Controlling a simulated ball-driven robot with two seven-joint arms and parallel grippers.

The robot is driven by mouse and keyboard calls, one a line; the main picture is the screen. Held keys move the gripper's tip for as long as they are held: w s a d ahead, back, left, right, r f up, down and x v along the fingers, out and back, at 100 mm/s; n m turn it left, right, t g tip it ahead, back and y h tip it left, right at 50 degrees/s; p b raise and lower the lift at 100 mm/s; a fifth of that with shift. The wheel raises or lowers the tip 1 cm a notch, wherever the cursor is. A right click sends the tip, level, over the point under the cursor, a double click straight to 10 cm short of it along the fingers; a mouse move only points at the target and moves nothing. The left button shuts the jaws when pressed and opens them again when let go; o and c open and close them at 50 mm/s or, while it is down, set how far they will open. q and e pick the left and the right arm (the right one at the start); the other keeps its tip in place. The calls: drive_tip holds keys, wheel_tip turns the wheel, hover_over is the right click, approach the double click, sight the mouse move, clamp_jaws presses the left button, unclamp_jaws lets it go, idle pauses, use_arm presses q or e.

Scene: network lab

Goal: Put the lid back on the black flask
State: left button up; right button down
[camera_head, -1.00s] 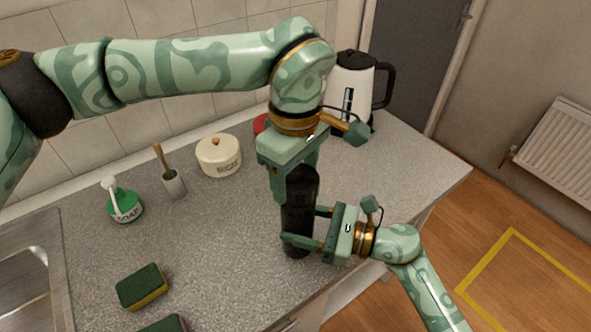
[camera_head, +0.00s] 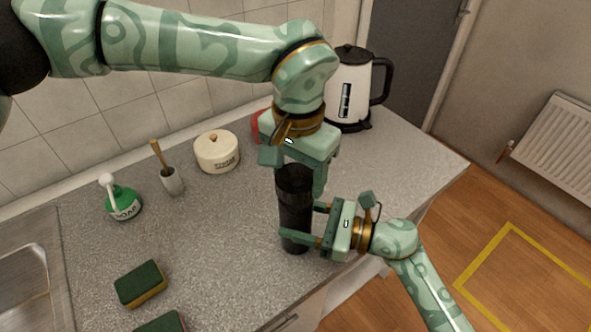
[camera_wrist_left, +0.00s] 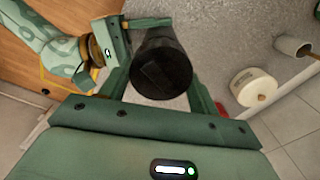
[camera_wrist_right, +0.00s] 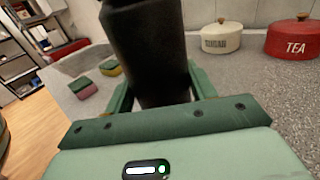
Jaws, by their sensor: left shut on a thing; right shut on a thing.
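The black flask (camera_head: 295,228) stands upright on the grey worktop and also shows in the right wrist view (camera_wrist_right: 150,50). My right gripper (camera_head: 301,222) is shut around the flask's body from the right side. The dark lid (camera_head: 295,177) sits at the top of the flask, in line with it; the seam between them cannot be made out. My left gripper (camera_head: 300,172) points down from above, shut on the lid. The left wrist view shows the lid's round top (camera_wrist_left: 162,72) between the fingers.
A white kettle (camera_head: 352,90), a cream sugar pot (camera_head: 217,153) and a red tea tin (camera_wrist_right: 300,38) stand behind. A brush holder (camera_head: 171,182), green soap bottle (camera_head: 123,204) and sponges (camera_head: 141,285) are to the left. The worktop's edge runs close to the right.

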use_arm(q)
drive_tip(key=shift+m, duration=1)
drive_tip(key=o, duration=0.9)
drive_tip(key=shift+c, duration=0.2)
